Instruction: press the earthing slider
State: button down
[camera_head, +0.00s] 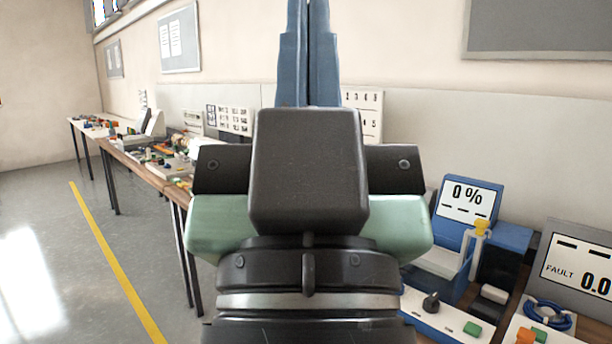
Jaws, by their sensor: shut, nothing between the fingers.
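My gripper (308,50) fills the middle of the view, seen from behind. Its two blue fingers point up and lie together with only a thin dark line between them, and nothing shows between them; their tips reach the top edge. I cannot make out for certain which part is the earthing slider. A blue unit (512,237) with a "0 %" display (467,201) stands on the bench at the right, apart from the fingers. A yellow-topped post (481,228) rises at its front. My gripper's body hides the middle of the bench.
A grey unit (578,262) reading "FAULT" and "0.0" stands at the far right. Cluttered benches run back left; the floor at left is clear.

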notch_tip(320, 180, up, 13)
jog(key=p, duration=1)
jog(key=shift+f, duration=0.1)
